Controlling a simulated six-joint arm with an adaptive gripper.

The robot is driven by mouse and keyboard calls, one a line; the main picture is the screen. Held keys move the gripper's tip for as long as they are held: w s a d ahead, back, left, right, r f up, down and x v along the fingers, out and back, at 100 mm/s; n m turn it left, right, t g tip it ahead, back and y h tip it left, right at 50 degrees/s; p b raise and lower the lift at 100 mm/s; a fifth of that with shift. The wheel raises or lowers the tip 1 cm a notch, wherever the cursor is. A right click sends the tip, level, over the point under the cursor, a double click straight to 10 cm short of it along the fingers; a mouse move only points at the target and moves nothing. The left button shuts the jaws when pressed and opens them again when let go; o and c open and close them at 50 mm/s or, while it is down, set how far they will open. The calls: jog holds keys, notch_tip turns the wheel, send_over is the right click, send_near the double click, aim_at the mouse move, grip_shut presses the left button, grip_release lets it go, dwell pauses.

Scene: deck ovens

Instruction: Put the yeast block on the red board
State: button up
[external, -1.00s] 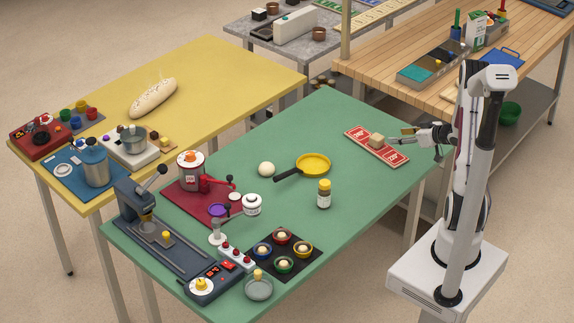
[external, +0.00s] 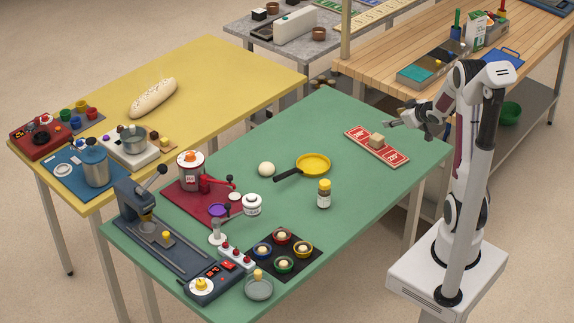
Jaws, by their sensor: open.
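The yeast block (external: 377,141) is a small tan cube. It rests on the red board (external: 394,157), a long flat board with pale markings at the right end of the green table. My gripper (external: 389,124) is open and empty. It is up and behind the block in the external view, apart from both the block and the board.
The green table (external: 340,240) also holds a yellow pan (external: 312,165), a white ball (external: 266,169), a jar with a yellow lid (external: 324,194) and a black mat with small bowls (external: 304,262). The table area around the red board is clear.

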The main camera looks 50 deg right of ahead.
jog(key=s+a+r+g+h, duration=0.1)
jog(key=s+a+r, duration=0.2)
jog(key=a+r, duration=0.3)
jog(key=s+a+r+g+y, duration=0.1)
jog(key=s+a+r+y, duration=0.1)
jog(key=s+a, duration=0.8)
jog(key=s+a+r+g+y, duration=0.1)
jog(key=s+a+g+y, duration=0.1)
jog(key=s+a, duration=0.9)
jog(key=a, duration=0.3)
jog(key=shift+r+g, duration=0.3)
jog(key=shift+r, duration=0.1)
